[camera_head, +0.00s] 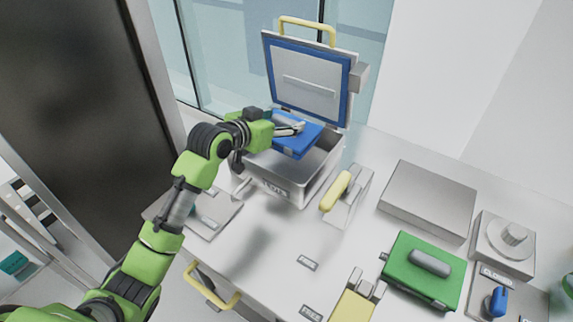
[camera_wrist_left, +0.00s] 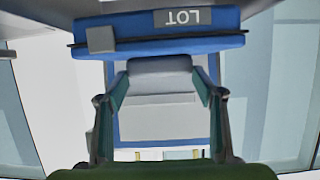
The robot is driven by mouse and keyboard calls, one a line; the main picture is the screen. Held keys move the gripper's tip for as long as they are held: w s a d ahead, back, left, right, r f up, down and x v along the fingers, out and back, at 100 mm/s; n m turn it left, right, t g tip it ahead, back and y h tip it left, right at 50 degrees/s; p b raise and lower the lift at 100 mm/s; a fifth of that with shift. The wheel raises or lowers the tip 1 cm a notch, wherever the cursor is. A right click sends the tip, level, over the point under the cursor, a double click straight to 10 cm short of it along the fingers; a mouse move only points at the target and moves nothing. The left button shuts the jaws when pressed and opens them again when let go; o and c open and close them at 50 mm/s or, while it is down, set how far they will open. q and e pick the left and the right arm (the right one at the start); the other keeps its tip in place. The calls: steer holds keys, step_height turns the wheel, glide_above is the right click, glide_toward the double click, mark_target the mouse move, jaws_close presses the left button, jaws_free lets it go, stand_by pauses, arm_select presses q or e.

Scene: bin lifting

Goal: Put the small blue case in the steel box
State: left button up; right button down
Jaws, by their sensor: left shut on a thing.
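The small blue case (camera_head: 301,144) is held over the open mouth of the steel box (camera_head: 290,188) and looks tilted. My left gripper (camera_head: 293,129) is shut on it from the left. In the left wrist view the blue case (camera_wrist_left: 150,48) spans the top, with a "LOT" label, beyond my gripper's fingers (camera_wrist_left: 160,100). The box lid (camera_head: 308,82) stands raised at the back, with a blue seal around its inside and a yellow handle on top. The gripper and case hide part of the box's inside. My right gripper is not in view.
A yellow-handled lever (camera_head: 336,191) stands just right of the box. Further right are a grey slab (camera_head: 428,200), a green case (camera_head: 422,270) and a knob unit (camera_head: 504,243).

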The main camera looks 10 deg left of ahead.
arm_select(q)
step_height(320, 180, down, 9)
steer(key=shift+f+p, duration=0.15)
steer(key=shift+p, duration=0.45)
steer(key=o, duration=1.9)
steer(key=shift+s+f, duration=0.1)
steer(key=b+v, duration=0.1)
steer(key=v, duration=1.1)
